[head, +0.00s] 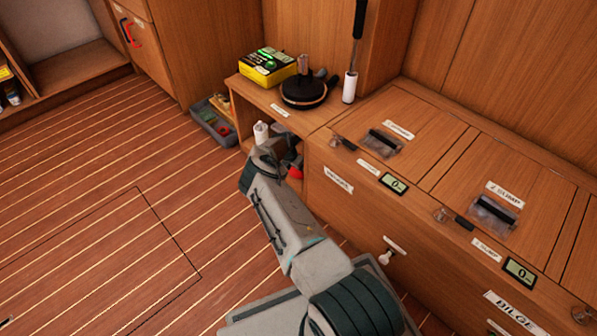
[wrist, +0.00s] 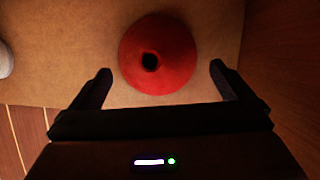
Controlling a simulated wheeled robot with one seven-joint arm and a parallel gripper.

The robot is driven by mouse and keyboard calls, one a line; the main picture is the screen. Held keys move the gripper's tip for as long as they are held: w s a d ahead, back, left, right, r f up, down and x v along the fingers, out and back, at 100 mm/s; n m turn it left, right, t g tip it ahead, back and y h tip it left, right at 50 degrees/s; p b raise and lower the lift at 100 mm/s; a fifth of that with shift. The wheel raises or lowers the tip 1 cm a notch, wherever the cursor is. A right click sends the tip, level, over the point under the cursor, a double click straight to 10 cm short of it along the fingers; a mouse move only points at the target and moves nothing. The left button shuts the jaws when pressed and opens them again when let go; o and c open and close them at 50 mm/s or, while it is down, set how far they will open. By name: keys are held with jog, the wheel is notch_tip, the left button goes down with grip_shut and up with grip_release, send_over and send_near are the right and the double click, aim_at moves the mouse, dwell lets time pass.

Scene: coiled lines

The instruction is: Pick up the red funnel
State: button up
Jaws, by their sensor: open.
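The red funnel (wrist: 178,72) rests on a light wooden surface in the wrist view, with its round dark opening facing the camera. My gripper (wrist: 160,80) is open, with one dark finger on each side of the funnel's lower part in the picture. No contact with the fingers shows. In the head view, only a small red piece of the funnel (head: 296,173) shows beside my gripper (head: 284,158), inside the low open shelf. My arm and the shelf hide the rest.
A white cylinder (head: 261,132) stands at the shelf's left, close to my wrist. A wooden wall (wrist: 285,75) rises at the right in the wrist view. On the shelf top are a yellow-black box (head: 268,68) and a round black object (head: 304,94). A grey bin (head: 213,124) sits on the floor.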

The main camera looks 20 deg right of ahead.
jog(key=shift+b+x, duration=0.4)
jog(key=shift+x, duration=0.7)
jog(key=c, duration=0.8)
jog(key=shift+r, duration=0.1)
jog(key=shift+c, duration=0.2)
